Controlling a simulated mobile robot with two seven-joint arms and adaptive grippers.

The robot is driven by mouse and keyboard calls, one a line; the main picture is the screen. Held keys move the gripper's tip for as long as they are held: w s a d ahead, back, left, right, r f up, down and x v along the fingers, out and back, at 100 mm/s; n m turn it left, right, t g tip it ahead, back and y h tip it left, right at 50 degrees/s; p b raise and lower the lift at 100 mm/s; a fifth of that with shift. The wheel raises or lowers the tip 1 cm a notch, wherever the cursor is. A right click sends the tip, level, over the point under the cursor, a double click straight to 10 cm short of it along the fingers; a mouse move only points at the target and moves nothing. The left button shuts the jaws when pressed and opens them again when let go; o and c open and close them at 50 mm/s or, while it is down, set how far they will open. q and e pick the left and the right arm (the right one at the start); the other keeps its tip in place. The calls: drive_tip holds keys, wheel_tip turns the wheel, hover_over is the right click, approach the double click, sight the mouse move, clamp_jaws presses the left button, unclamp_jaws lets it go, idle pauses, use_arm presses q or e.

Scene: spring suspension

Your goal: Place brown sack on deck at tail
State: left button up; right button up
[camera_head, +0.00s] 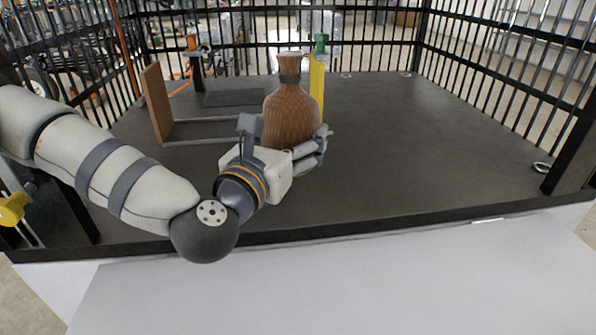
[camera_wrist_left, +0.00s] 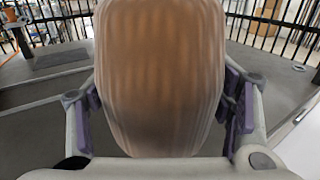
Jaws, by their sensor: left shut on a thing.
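The brown sack (camera_head: 291,117) has a tied neck with a dark band and stands upright in the grip of my left gripper (camera_head: 300,148). In the left wrist view the sack (camera_wrist_left: 160,75) fills the middle, with the purple-padded fingers (camera_wrist_left: 160,112) closed on both its sides. The sack is over the dark deck (camera_head: 420,170); whether its base touches the deck is hidden by the gripper in the head view. My right gripper is not in view.
A brown upright panel (camera_head: 157,102) with grey rails stands left of the sack. A yellow panel (camera_head: 317,88) stands just behind it. A dark flat plate (camera_head: 234,97) lies at the back left. Black bar fencing surrounds the deck; its right half is clear, with metal rings near the edges.

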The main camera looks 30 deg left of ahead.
use_arm(q)
drive_tip(key=w+a+f, duration=0.1)
drive_tip(key=w+f, duration=0.1)
drive_tip(key=w+a+f+b, duration=0.1)
drive_tip(key=w+f, duration=0.1)
drive_tip(key=w, duration=0.1)
drive_tip(key=w+a+f, duration=0.1)
drive_tip(key=w+f, duration=0.2)
drive_tip(key=shift+w+a+b, duration=0.2)
drive_tip(key=shift+a+b, duration=0.1)
drive_tip(key=shift+b, duration=0.05)
drive_tip(key=f, duration=0.3)
drive_tip(key=shift+w+a+f+b, duration=0.1)
drive_tip(key=shift+w+f+b, duration=0.15)
drive_tip(key=shift+b, duration=0.15)
drive_tip(key=shift+r, duration=0.1)
drive_tip(key=shift+f, duration=0.2)
drive_tip(key=o, duration=1.9)
drive_tip(key=shift+s, duration=0.1)
drive_tip(key=shift+c, duration=0.2)
